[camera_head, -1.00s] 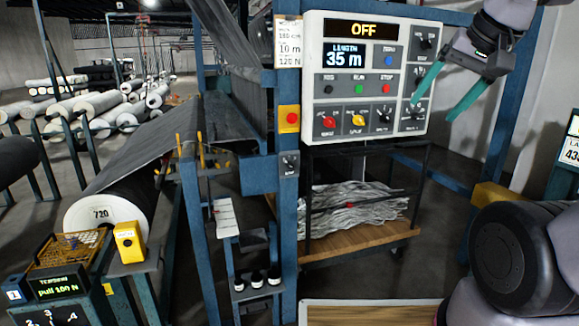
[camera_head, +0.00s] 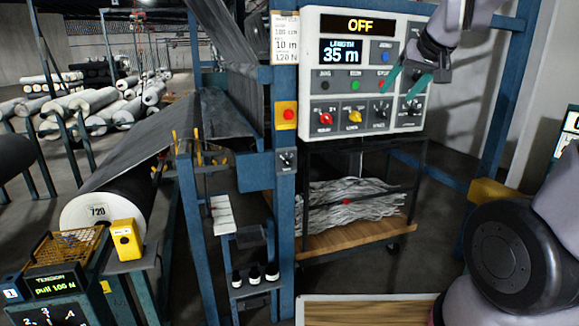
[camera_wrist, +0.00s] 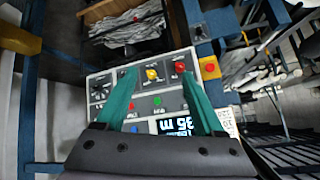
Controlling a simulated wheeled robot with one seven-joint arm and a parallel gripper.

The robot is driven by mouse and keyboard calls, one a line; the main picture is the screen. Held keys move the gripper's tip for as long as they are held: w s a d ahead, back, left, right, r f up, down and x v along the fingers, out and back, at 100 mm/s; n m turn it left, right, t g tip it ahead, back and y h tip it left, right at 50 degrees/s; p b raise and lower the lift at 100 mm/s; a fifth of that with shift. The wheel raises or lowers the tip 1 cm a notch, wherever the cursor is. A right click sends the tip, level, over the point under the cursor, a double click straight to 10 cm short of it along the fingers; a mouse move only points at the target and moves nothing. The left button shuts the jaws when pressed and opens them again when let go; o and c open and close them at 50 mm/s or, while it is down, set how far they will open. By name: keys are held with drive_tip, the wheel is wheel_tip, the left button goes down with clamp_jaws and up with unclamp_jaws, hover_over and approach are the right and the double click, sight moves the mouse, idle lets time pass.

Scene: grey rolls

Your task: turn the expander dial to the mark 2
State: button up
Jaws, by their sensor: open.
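The grey control panel (camera_head: 333,89) hangs upright, its displays reading "OFF" and "LENGTH 35 m". Its lower row has a red knob (camera_head: 324,117), a yellow knob (camera_head: 354,116), a black dial with a pale pointer (camera_head: 380,111) and another dial (camera_head: 411,108) at the right. Their labels are too small to read, so I cannot tell which is the expander dial. My gripper (camera_head: 403,86) is open and empty in front of the panel's right part, its green fingers pointing down-left. In the wrist view, the yellow knob (camera_wrist: 152,74) shows between the fingertips (camera_wrist: 157,74).
A red button on a yellow box (camera_head: 287,115) and a small dial (camera_head: 287,160) sit on the blue post left of the panel. A cart (camera_head: 340,241) with grey scrap stands below. A large fabric roll (camera_head: 98,214) is at the left.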

sight(289, 164)
drive_tip(key=w+a+f+n+t, duration=0.1)
drive_tip(key=w+a+f+n, duration=0.15)
drive_tip(key=w, duration=0.55)
drive_tip(key=w+a+f+n+t, duration=0.15)
drive_tip(key=w+f, duration=0.25)
drive_tip(key=w, duration=0.4)
drive_tip(key=w+a+f+n+t+h, duration=0.1)
drive_tip(key=w+a+f+n+t, duration=0.1)
drive_tip(key=w+a+f+n, duration=0.3)
drive_tip(key=w+a+f+n+t, duration=0.1)
drive_tip(key=w+a+f+n, duration=0.15)
drive_tip(key=w+f, duration=0.45)
drive_tip(key=s+a+f+n+t+y, duration=0.1)
drive_tip(key=a+f+n+y, duration=0.2)
drive_tip(key=a+f+n, duration=0.4)
drive_tip(key=s+a+f+n+t+y, duration=0.2)
drive_tip(key=a+f+n, duration=0.3)
drive_tip(key=f, duration=0.4)
drive_tip(key=shift+m+g, duration=0.25)
drive_tip(key=x, duration=1.1)
drive_tip(key=shift+d+r, duration=0.1)
drive_tip(key=shift+d, duration=0.15)
clamp_jaws()
